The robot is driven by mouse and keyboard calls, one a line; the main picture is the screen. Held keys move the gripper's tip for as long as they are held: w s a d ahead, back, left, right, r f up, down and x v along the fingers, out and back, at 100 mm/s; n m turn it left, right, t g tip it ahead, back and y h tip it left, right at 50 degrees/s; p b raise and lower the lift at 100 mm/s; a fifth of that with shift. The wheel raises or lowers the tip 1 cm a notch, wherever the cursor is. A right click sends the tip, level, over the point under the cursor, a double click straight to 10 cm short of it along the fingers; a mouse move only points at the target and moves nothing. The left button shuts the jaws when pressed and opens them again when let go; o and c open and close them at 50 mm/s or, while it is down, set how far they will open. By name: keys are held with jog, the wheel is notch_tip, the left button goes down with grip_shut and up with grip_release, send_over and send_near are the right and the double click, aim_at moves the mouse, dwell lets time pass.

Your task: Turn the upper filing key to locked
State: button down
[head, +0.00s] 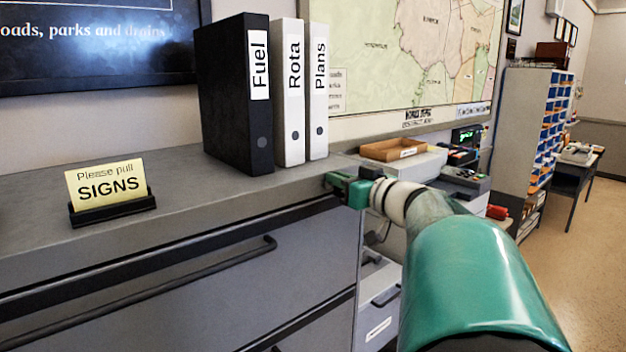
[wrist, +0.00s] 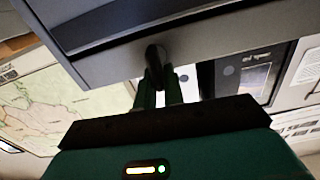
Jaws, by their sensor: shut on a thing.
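The upper filing key (wrist: 154,55) is a small dark rounded piece at the cabinet face in the wrist view, where the picture is turned over. My gripper (wrist: 159,76) has its two green fingers closed on the key's near end. In the head view my gripper (head: 336,183) is at the right end of the filing cabinet (head: 200,285), just under its top edge. The key is hidden there behind the gripper. I cannot tell from these views how far the key is turned.
On the cabinet top stand a black Fuel binder (head: 235,95), white Rota (head: 289,100) and Plans (head: 318,95) binders, and a yellow sign (head: 107,186). A long drawer handle (head: 170,283) sticks out below. A wooden tray (head: 395,149) lies beyond. Open floor is at right.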

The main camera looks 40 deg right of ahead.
jog(key=shift+d+f+m, duration=0.3)
jog(key=shift+f+m, duration=0.05)
jog(key=shift+m, duration=2.5)
jog(key=shift+d+f+m, duration=0.3)
jog(key=shift+m, duration=2.6)
jog(key=shift+d+f+m, duration=0.3)
jog(key=shift+f+m, duration=0.05)
jog(key=shift+m, duration=2.5)
jog(key=c, duration=1.5)
grip_release()
jog(key=shift+s, duration=0.1)
jog(key=s, duration=1.3)
jog(key=shift+s+d, duration=0.2)
jog(key=shift+s, duration=0.1)
